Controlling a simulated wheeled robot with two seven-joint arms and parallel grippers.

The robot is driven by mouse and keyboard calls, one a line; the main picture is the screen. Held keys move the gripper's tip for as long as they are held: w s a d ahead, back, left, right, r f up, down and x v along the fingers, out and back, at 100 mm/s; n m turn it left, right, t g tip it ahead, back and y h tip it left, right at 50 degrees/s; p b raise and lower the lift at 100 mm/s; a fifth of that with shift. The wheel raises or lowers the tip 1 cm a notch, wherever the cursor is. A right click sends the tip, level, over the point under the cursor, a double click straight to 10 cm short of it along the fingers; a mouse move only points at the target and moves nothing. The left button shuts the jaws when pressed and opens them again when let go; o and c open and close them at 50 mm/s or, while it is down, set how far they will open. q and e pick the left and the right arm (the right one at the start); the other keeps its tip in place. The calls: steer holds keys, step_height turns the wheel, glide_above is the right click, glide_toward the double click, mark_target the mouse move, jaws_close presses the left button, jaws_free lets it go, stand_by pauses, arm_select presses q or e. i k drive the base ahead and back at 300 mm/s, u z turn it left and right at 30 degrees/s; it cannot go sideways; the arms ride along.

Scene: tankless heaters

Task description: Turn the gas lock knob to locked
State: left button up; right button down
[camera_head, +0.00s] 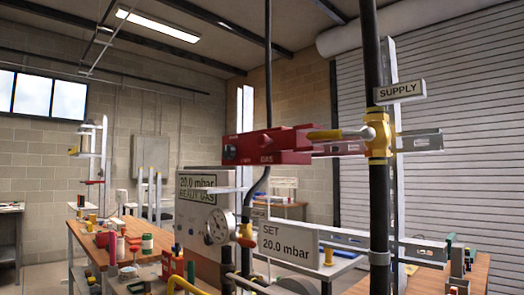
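A red lock body (290,145) marked "GAS" reaches left from the yellow valve (378,135) on a black vertical pipe. A small dark round part (230,152) sits at its left end and may be the lock knob; its setting is too small to read. A yellow lever (325,135) with a pale end runs between the red body and the valve. A "SUPPLY" sign (400,91) is fixed above the valve. Neither of my grippers is in view.
A grey panel (197,235) with a "20.0 mbar" display and a round gauge (219,226) stands lower left. A "SET 20.0 mbar" sign (288,241) is beside it. Wooden benches (85,240) with bottles and fittings stand behind. A roller shutter (460,180) closes the right side.

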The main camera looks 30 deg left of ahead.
mark_target(228, 152)
steer(key=k, duration=1.2)
steer(key=u, duration=1.15)
steer(key=i, duration=1.15)
steer(key=z, duration=0.25)
